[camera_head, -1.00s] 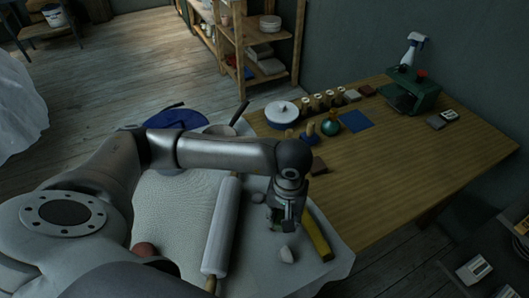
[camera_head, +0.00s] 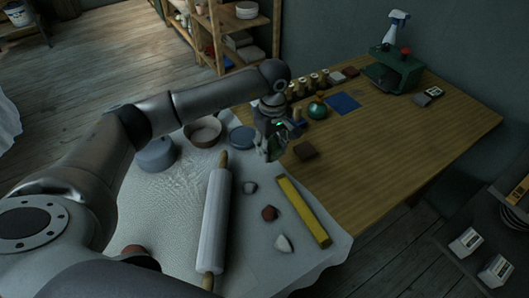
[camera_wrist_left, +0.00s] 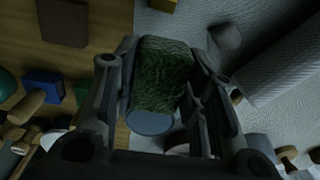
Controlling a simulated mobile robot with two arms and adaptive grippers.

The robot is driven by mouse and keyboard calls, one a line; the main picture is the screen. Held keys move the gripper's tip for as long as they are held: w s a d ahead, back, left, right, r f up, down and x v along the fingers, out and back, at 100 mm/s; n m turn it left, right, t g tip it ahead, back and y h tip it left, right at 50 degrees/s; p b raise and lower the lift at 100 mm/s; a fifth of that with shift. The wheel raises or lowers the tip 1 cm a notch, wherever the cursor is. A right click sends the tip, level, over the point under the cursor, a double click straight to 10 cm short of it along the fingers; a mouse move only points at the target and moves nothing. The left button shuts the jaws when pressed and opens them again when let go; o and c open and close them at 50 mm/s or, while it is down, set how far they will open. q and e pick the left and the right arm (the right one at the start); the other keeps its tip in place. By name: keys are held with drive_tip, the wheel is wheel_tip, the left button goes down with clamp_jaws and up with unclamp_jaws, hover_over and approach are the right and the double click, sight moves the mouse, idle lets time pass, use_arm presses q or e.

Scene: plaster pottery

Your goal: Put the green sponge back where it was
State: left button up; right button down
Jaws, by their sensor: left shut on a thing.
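My left gripper (camera_head: 270,150) is shut on the green sponge, above the far right part of the white cloth, near the edge of the wooden table. In the left wrist view the green sponge (camera_wrist_left: 163,78) sits between the two fingers (camera_wrist_left: 160,95), its dark green textured side facing the camera. A blue round disc (camera_wrist_left: 152,122) shows beyond the sponge in that view; the sponge and fingers hide part of it. In the head view the sponge is mostly hidden by the gripper. My right gripper is not in view.
The white cloth (camera_head: 160,220) bears a rolling pin (camera_head: 215,220), a yellow bar (camera_head: 303,210), several small lumps, a bowl (camera_head: 204,134) and a blue disc (camera_head: 242,138). A brown block (camera_head: 305,151) and blue square (camera_head: 343,102) lie on the wooden table (camera_head: 390,140), whose middle is clear.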

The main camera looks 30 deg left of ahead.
use_arm(q)
drive_tip(key=shift+w+a+f, duration=0.25)
drive_tip(key=shift+a+f, duration=0.2)
drive_tip(key=shift+f, duration=0.15)
drive_tip(key=shift+w+a+f, duration=0.2)
drive_tip(key=shift+a+f, duration=0.25)
drive_tip(key=shift+f, duration=0.15)
drive_tip(key=shift+w+a+f, duration=0.2)
drive_tip(key=shift+a+f, duration=0.2)
drive_tip(key=shift+f, duration=0.15)
wheel_tip(320, 180, down, 3)
drive_tip(key=shift+w+a+f+p, duration=0.1)
drive_tip(key=shift+a+f+p, duration=0.1)
drive_tip(key=shift+p, duration=0.45)
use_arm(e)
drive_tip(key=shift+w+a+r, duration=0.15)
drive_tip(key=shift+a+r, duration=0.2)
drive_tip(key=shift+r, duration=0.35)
use_arm(q)
drive_tip(key=shift+f, duration=0.1)
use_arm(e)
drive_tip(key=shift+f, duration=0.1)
use_arm(q)
drive_tip(key=shift+f+b, duration=0.15)
drive_tip(key=shift+b, duration=0.15)
drive_tip(key=o, duration=0.9)
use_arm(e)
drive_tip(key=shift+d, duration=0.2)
